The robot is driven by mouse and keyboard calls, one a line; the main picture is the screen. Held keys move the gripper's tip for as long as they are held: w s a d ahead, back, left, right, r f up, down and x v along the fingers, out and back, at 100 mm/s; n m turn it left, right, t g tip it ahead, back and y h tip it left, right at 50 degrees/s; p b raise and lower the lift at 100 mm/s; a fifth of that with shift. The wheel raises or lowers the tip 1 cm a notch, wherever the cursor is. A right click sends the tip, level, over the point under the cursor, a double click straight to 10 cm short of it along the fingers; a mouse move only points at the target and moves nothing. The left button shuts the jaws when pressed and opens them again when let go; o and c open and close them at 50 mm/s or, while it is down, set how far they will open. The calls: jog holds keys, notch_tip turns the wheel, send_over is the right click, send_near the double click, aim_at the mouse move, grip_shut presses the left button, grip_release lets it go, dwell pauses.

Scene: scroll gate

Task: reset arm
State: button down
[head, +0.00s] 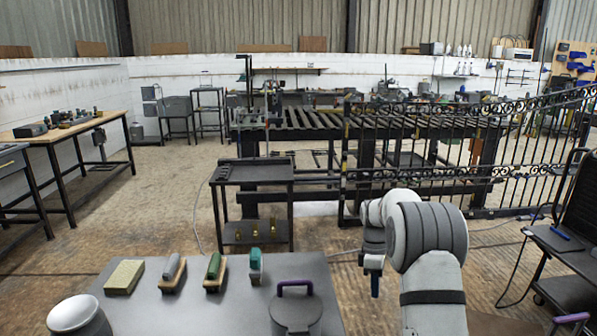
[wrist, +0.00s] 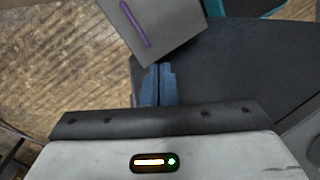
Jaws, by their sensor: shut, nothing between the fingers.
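My arm rises at the right of the head view and bends over at a grey rounded joint. The head view also shows a grey lidded container with a purple handle (head: 297,310) at the bottom, left of my arm.
A grey table (head: 170,305) in front holds several brushes and blocks. A black small table (head: 253,172) stands behind it. A scrolled black iron gate (head: 440,180) and a roller conveyor (head: 370,117) stand beyond. A dark cart (head: 565,245) is at right. Open floor lies left.

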jog(key=s+a+r+m+t+p, duration=0.2)
jog(key=s+r+m, duration=0.2)
jog(key=s+r, duration=0.45)
jog(key=s+a+r+m+t+p, duration=0.1)
jog(key=s+a+r+m+p, duration=0.15)
jog(key=s+r, duration=0.55)
jog(key=s+a+r+m+t+p, duration=0.1)
jog(key=s+r+m+p, duration=0.1)
jog(key=s, duration=0.6)
jog(key=s+r+m+t+p, duration=0.1)
jog(key=s+r+m+p, duration=0.1)
jog(key=s+m, duration=0.3)
jog(key=s, duration=0.4)
jog(key=shift+a+r+t, duration=0.25)
jog(key=shift+a+t, duration=0.1)
jog(key=shift+t, duration=0.05)
